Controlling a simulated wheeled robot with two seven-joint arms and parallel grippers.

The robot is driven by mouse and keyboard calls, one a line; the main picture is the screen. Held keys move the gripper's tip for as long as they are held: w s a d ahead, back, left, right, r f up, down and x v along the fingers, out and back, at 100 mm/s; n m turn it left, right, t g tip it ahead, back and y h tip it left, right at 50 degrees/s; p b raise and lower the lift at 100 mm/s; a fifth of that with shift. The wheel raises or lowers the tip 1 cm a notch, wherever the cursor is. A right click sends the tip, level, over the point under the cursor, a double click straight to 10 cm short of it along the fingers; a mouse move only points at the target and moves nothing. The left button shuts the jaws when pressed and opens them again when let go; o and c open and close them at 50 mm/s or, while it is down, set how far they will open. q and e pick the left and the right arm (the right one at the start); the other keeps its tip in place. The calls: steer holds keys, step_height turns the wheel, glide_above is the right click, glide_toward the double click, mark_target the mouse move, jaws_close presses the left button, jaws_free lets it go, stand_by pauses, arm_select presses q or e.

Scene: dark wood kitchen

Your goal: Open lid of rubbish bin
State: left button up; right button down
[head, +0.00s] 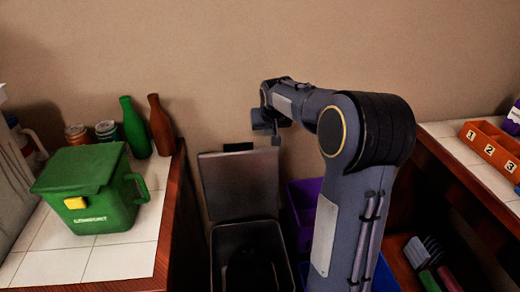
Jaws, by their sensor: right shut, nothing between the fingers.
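The rubbish bin (224,240) is a dark grey box standing low between the two counters. Its lid (238,185) is raised and stands upright at the back of the bin, leaning toward the wall. The bin's opening shows, with a dark interior. My right gripper (275,137) is at the top right corner of the raised lid. It is shut and empty; I cannot tell whether it touches the lid. My right arm covers the area right of the bin. My left gripper is not in view.
A green compost caddy (95,190) with its lid down stands on the left tiled counter, with green (134,128) and brown (162,125) bottles and jars behind. A purple bin (303,205) stands right of the rubbish bin. An orange numbered box (490,148) sits on the right counter.

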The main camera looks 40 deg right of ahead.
mark_target(266, 141)
steer(key=x, duration=1)
steer(key=shift+w+d+r+b, duration=0.1)
steer(key=shift+d+b, duration=0.15)
steer(key=shift+b, duration=0.1)
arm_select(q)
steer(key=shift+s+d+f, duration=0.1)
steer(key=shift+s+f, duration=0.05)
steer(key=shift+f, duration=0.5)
